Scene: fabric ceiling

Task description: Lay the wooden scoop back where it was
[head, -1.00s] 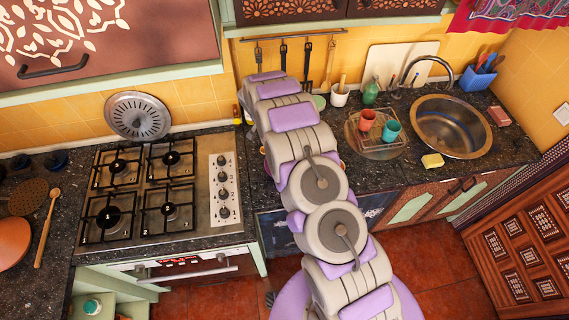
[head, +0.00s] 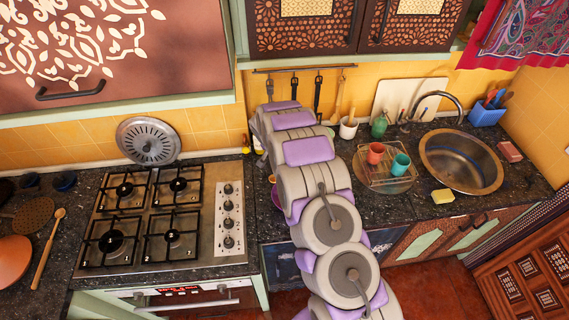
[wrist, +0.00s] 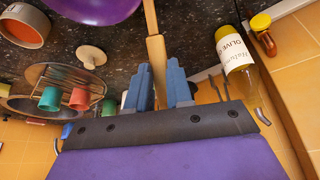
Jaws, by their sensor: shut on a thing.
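My gripper (wrist: 160,90) is shut on a wooden handle, taken to be the wooden scoop (wrist: 155,45), in the wrist view. The handle runs from between the blue fingers to the top edge of the picture, and its far end is out of view. Dark speckled countertop (wrist: 195,50) lies behind it; I cannot tell whether the scoop touches it. In the head view my arm hides the gripper and the held scoop. A long wooden spoon (head: 47,250) lies on the left counter, apart from my arm.
A purple bowl (wrist: 95,8) and an olive oil bottle (wrist: 238,65) are close to the handle in the wrist view. The stove (head: 168,215) stands left of my arm. A rack (head: 385,181) with an orange cup (head: 376,152) and a teal cup (head: 400,164) stands right, beside the sink (head: 460,160).

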